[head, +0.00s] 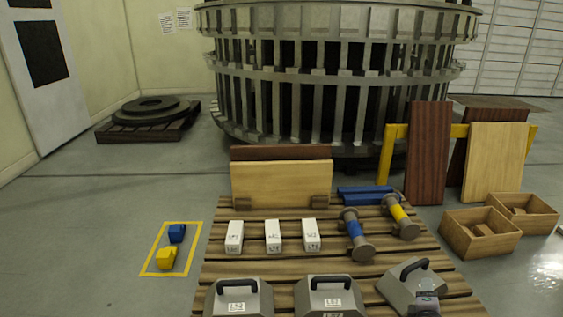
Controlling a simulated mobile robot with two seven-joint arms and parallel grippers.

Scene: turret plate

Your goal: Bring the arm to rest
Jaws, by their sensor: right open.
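My right gripper (427,300) shows as a small dark shape at the bottom edge, right of centre. It is open and overlaps the front of a grey block with a black handle (408,277). I cannot tell whether it touches that block. The block sits turned at an angle on the slatted wooden pallet (385,262). Most of the right arm is out of the picture. My left gripper is not in view.
Two more grey handled blocks (238,298) (332,297), three white blocks (273,236) and two spools (355,235) (401,217) stand on the pallet. Wooden boxes (481,234) stand right. A yellow floor square (151,258) holds blue and yellow items.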

